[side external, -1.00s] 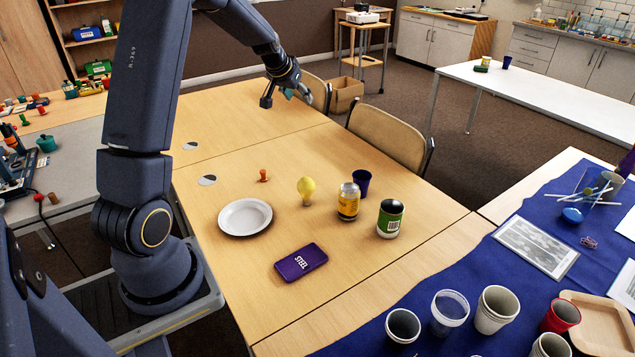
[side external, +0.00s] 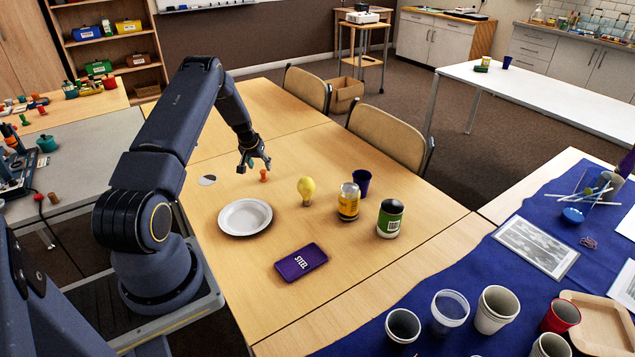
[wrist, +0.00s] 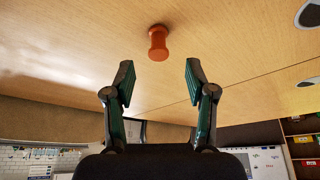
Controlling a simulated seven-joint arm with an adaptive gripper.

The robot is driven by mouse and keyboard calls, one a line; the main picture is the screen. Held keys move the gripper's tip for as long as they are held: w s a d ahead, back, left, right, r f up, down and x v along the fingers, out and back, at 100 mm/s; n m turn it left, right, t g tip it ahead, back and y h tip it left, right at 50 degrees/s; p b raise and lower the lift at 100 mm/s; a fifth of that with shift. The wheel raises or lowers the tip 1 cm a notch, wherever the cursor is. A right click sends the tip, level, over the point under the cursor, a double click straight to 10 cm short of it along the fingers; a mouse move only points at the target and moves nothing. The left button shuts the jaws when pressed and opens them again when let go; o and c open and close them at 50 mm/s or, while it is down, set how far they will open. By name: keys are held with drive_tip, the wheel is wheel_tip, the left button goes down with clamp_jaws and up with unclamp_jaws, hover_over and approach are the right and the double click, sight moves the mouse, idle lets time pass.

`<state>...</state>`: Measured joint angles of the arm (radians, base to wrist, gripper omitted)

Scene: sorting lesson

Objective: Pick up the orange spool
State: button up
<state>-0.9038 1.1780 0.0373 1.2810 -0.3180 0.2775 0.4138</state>
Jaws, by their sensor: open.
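The orange spool (side external: 263,175) stands on the wooden table, behind the white plate. In the wrist view the spool (wrist: 158,43) shows just beyond my fingertips, roughly centred between them. My gripper (side external: 254,167) is low over the table, close to the spool. In the wrist view my gripper (wrist: 158,85) is open, with its two fingers apart and nothing between them. The spool appears apart from the fingers.
On the same table are a white plate (side external: 245,217), a yellow bulb (side external: 306,189), a yellow can (side external: 348,202), a blue cup (side external: 362,183), a green-labelled can (side external: 390,219) and a purple STEEL case (side external: 301,262). The table behind the spool is clear.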

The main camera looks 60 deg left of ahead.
sight(263, 172)
drive_tip(key=x, duration=0.5)
drive_tip(key=shift+w+f, duration=0.1)
drive_tip(key=shift+f, duration=0.2)
drive_tip(key=shift+c, duration=0.3)
drive_tip(key=c, duration=0.8)
